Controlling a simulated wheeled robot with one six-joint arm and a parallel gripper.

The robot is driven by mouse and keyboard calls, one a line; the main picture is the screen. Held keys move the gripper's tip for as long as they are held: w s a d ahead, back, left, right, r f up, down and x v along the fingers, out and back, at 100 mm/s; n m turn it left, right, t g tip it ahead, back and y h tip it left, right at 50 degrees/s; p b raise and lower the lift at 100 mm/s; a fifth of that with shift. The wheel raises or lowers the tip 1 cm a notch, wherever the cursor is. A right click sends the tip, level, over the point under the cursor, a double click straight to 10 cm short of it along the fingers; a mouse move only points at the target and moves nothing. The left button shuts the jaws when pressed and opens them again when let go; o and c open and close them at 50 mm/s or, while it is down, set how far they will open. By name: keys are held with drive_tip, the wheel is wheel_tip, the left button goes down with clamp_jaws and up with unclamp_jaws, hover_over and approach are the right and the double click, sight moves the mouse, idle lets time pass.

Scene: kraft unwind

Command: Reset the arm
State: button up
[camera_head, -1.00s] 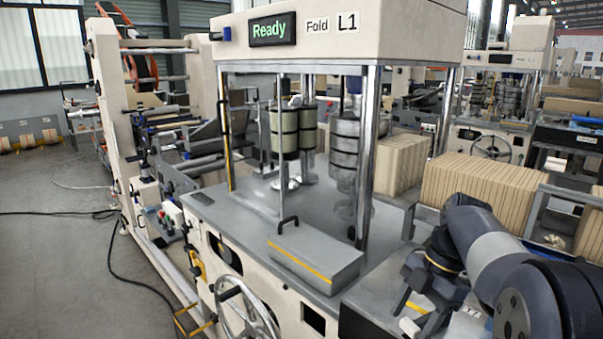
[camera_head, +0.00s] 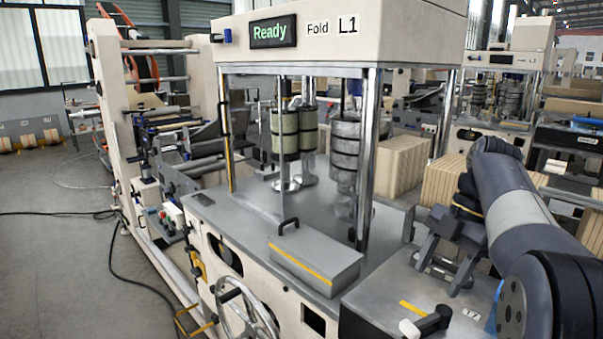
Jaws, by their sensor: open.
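My gripper (camera_head: 441,274) hangs at the right, pointing down above the grey top of the folding machine's near right part. Its two dark fingers are spread apart with nothing between them. My arm runs from the lower right corner up to a bent elbow and down to the gripper. The gripper is clear of the lever.
The fold machine carries a "Ready" display (camera_head: 273,32) and upright rollers (camera_head: 345,150) between posts. A grey cover with a handle (camera_head: 315,262) sits left of my gripper. Stacked kraft bundles (camera_head: 448,176) stand behind my arm. A handwheel (camera_head: 246,310) is at the front.

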sight(406, 322)
drive_tip(key=x, duration=1)
drive_tip(key=shift+s+a+f+b, duration=0.15)
drive_tip(key=shift+f+b, duration=0.05)
drive_tip(key=shift+b, duration=0.1)
drive_tip(key=shift+a+f, duration=0.15)
drive_tip(key=shift+f, duration=0.1)
drive_tip(key=shift+w+a+m+t, duration=0.15)
drive_tip(key=shift+w+m+t, duration=0.15)
drive_tip(key=shift+w+m, duration=0.4)
drive_tip(key=shift+s+r, duration=0.1)
drive_tip(key=shift+s, duration=0.05)
